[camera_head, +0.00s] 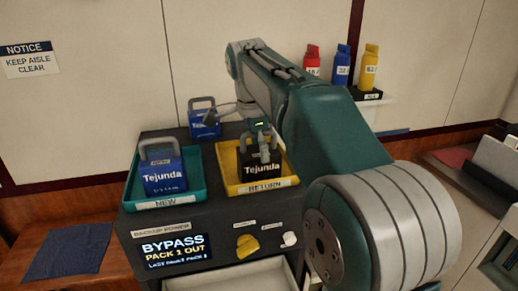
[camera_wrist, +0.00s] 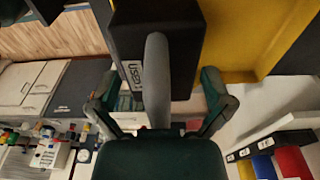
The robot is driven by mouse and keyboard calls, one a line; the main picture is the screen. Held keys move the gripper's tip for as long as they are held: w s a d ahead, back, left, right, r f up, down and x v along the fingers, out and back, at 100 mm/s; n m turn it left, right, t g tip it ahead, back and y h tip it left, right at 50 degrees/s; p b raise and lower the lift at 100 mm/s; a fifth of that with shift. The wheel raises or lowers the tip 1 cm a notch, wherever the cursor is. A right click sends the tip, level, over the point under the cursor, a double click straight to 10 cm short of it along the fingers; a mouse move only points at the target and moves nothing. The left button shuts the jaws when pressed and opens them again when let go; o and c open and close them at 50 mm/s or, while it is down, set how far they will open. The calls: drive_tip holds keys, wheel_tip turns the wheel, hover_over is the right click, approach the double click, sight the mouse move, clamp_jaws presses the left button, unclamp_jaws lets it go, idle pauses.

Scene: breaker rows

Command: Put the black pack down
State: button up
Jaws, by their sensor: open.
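The black pack (camera_head: 262,172), labelled Tejunda, stands in the yellow tray (camera_head: 228,168) marked RETURN. My gripper (camera_head: 262,140) is at the top of the pack, by its handle. In the wrist view the black pack (camera_wrist: 185,25) shows with its grey handle (camera_wrist: 157,75) between my spread fingers (camera_wrist: 158,110). The fingers are open, with a gap on both sides of the handle. My arm hides part of the tray's right side in the head view.
A blue pack (camera_head: 165,177) stands in the teal tray (camera_head: 193,172) marked NEW. Another blue pack (camera_head: 204,122) stands behind.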

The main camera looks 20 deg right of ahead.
drive_tip(key=r, duration=0.4)
drive_tip(key=a+r, duration=0.1)
drive_tip(key=r, duration=0.2)
drive_tip(key=shift+r, duration=0.3)
drive_tip(key=shift+s, duration=0.3)
drive_tip(key=s+d+f+n+t+y, duration=0.1)
drive_tip(key=s+f+n+t, duration=0.4)
drive_tip(key=s+f+n, duration=1.3)
drive_tip(key=s+f, duration=0.2)
drive_tip(key=s, duration=0.3)
drive_tip(key=shift+s+d+t, duration=0.15)
drive_tip(key=shift+s+t, duration=0.15)
drive_tip(key=shift+r, duration=0.1)
